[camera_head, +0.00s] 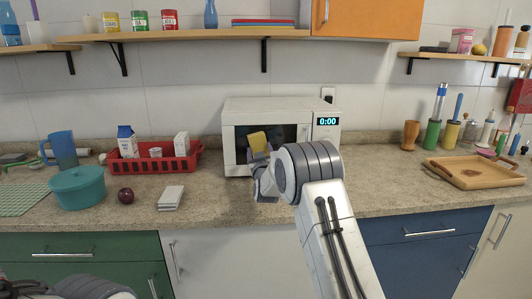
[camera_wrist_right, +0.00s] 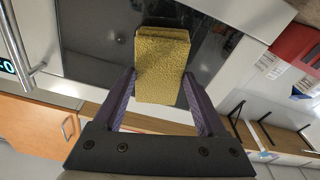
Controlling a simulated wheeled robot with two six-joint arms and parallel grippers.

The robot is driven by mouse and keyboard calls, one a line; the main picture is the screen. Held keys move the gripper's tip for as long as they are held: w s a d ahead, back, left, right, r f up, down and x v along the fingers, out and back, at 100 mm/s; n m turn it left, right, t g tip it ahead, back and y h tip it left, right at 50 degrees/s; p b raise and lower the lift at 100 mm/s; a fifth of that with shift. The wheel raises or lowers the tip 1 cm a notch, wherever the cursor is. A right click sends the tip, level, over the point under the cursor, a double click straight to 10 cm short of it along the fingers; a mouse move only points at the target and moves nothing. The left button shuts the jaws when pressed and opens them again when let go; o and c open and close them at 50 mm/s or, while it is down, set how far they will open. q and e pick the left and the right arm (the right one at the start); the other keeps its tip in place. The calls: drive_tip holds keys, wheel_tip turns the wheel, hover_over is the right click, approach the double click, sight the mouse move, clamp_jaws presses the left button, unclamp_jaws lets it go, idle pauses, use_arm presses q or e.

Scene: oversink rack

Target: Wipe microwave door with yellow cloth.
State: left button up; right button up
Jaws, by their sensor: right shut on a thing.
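The white microwave (camera_head: 300,106) stands on the counter against the wall, its dark-windowed door (camera_head: 287,133) facing me. My right gripper (camera_head: 260,155) is in front of the door's left half, shut on the yellow cloth (camera_head: 257,141). In the right wrist view the cloth (camera_wrist_right: 163,62) is a thick folded block between the two purple fingers of the gripper (camera_wrist_right: 161,90), with the dark door glass (camera_wrist_right: 102,42) behind it. I cannot tell whether the cloth touches the glass. My right wrist hides the lower right of the microwave. My left gripper is out of view.
A red basket (camera_head: 158,165) with cartons stands left of the microwave. A teal pot (camera_head: 79,188), a dark red round fruit (camera_head: 126,196) and a white stack (camera_head: 171,197) are nearer. A wooden tray (camera_head: 475,172) lies at right. A shelf (camera_head: 190,35) hangs above.

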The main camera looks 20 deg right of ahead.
drive_tip(key=shift+w+a, duration=0.3)
drive_tip(key=shift+a, duration=0.6)
drive_tip(key=shift+s+a+f+b, duration=0.1)
drive_tip(key=shift+s+b, duration=0.1)
drive_tip(key=shift+b, duration=0.1)
drive_tip(key=shift+b+v, duration=0.65)
drive_tip(key=shift+v, duration=0.6)
drive_tip(key=shift+s+a+r+b, duration=0.1)
drive_tip(key=shift+s+b, duration=0.2)
drive_tip(key=shift+s, duration=0.45)
drive_tip(key=shift+s+a+r+b, duration=0.1)
drive_tip(key=shift+s+b, duration=0.2)
drive_tip(key=shift+s, duration=0.45)
